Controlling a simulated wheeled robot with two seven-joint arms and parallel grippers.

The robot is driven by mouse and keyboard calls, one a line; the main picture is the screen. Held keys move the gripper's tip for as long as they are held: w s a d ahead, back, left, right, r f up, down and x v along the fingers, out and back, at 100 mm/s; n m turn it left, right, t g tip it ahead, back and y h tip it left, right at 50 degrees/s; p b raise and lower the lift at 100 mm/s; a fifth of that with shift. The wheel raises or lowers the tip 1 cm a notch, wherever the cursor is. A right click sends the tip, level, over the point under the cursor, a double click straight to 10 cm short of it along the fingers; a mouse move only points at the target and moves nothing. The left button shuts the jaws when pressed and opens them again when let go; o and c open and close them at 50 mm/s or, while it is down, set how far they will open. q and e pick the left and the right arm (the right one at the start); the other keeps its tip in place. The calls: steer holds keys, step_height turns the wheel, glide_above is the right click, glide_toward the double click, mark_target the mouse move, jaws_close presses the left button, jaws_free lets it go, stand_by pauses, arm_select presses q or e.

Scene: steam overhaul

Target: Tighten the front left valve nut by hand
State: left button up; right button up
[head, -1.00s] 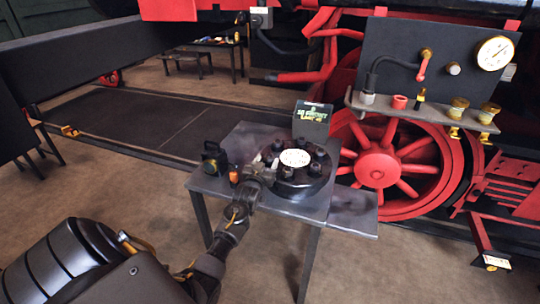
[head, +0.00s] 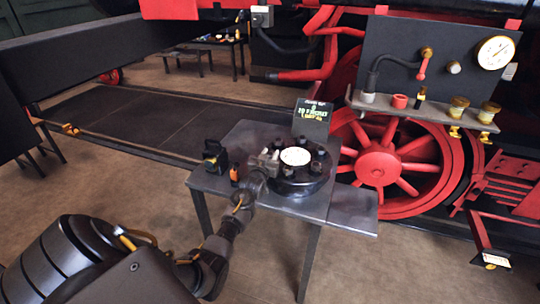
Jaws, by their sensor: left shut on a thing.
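The round dark valve (head: 300,184) sits on the small grey table, with a pale disc (head: 295,156) in its top and several dark nuts around the rim. My left gripper (head: 266,160) reaches over the left side of the valve from the front. It is shut on a nut at the valve's left edge; its fingers and wrist hide the nut and most of that rim. Other nuts, such as one at the right (head: 320,155), stand clear. My right gripper is out of view.
A small sign with green text (head: 311,118) stands behind the valve. A dark device (head: 214,157) and a small orange item (head: 234,174) are on the table's left. A gauge panel (head: 435,70) with a shelf and a red wheel (head: 378,165) stand at the right.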

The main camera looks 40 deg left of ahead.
arm_select(q)
steer(key=shift+f+m+h, duration=0.1)
steer(key=shift+m+h, duration=0.2)
steer(key=shift+h, duration=0.1)
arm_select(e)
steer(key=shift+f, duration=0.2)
